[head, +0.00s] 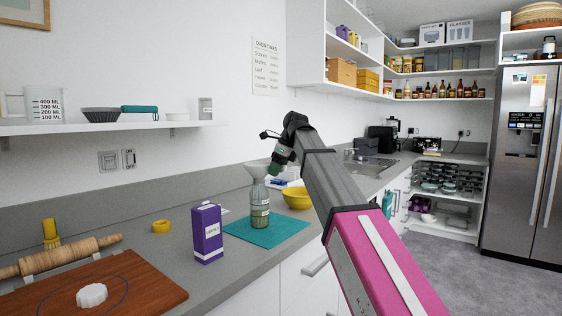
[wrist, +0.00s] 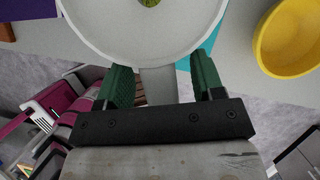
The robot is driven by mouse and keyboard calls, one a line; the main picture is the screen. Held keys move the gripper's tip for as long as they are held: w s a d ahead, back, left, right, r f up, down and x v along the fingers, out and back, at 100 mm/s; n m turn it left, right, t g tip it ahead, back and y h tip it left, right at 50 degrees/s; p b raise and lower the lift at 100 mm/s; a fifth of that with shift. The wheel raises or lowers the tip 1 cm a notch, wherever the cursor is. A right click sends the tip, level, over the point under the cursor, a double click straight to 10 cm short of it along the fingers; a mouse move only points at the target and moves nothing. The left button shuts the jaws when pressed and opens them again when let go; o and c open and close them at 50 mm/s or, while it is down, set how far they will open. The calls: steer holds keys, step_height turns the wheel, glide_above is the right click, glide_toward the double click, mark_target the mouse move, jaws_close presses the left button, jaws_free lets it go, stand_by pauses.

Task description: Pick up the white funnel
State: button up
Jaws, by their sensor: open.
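The white funnel (head: 256,171) sits mouth up on a glass bottle (head: 260,207) with greenish contents. The bottle stands on a teal mat (head: 288,232) on the counter. In the wrist view the funnel's wide round mouth (wrist: 110,35) fills the top, with green showing at its centre. My gripper (head: 276,168) is at the funnel's right side in the head view, partly overlapping it. In the wrist view my gripper (wrist: 162,68) has its green fingers apart, just below the funnel's rim. A pale grey strip lies between the fingers; I cannot tell whether it belongs to the funnel.
A yellow bowl (head: 297,198) stands right of the bottle; it also shows in the wrist view (wrist: 290,38). A purple carton (head: 207,233) stands to the left, with a yellow ring (head: 161,227) behind. A wooden board (head: 130,282) and rolling pin (head: 65,256) lie further left.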

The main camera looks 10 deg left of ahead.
steer(key=shift+a+f, duration=0.15)
steer(key=shift+f, duration=0.15)
steer(key=c, duration=1.1)
steer(key=shift+r, duration=0.1)
steer(key=shift+r, duration=0.1)
steer(key=shift+r, duration=1.7)
steer(key=shift+r, duration=0.1)
steer(key=shift+r, duration=1.95)
